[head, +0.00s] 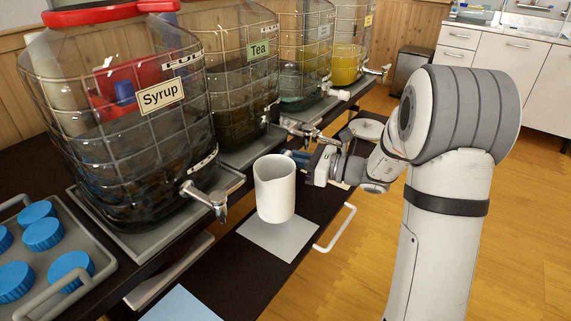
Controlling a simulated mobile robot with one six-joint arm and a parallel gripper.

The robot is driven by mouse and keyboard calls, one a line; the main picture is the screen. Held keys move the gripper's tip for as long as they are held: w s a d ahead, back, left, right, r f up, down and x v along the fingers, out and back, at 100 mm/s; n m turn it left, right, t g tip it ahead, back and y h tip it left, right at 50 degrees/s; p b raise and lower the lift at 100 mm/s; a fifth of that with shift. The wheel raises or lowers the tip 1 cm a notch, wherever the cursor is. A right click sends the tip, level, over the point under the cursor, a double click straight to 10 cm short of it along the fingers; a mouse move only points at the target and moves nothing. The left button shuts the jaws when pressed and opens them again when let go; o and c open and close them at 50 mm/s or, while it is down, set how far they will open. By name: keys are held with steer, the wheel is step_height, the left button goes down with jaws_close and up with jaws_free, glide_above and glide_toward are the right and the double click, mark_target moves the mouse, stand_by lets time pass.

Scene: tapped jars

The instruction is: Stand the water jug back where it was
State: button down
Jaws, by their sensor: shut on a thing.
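The white water jug (275,192) is upright in the head view, over a light grey mat (272,245) on the dark lower shelf. Its base appears a little above or on the back part of the mat; I cannot tell whether it touches. My gripper (300,158) is at the jug's right side, level with its upper part, and is shut on the jug, seemingly at its handle side. The fingertips are partly hidden behind the jug.
Large tapped jars labelled Syrup (125,120) and Tea (235,75) stand on the upper shelf, with more behind. The Syrup jar's metal tap (207,198) juts out left of the jug. A blue mat (180,306) lies bare in front. A tray (95,262) holds several blue lids.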

steer(key=shift+a+r, duration=0.1)
steer(key=shift+r, duration=0.05)
steer(key=shift+g, duration=0.3)
steer(key=shift+s+f+b, duration=0.1)
steer(key=shift+f+b, duration=1.3)
steer(key=shift+f, duration=1.55)
steer(key=shift+r+p, duration=0.1)
steer(key=shift+p, duration=0.4)
steer(key=shift+f+b, duration=0.4)
steer(key=shift+f, duration=0.3)
steer(key=c, duration=1.4)
jaws_free()
steer(key=shift+o, duration=0.2)
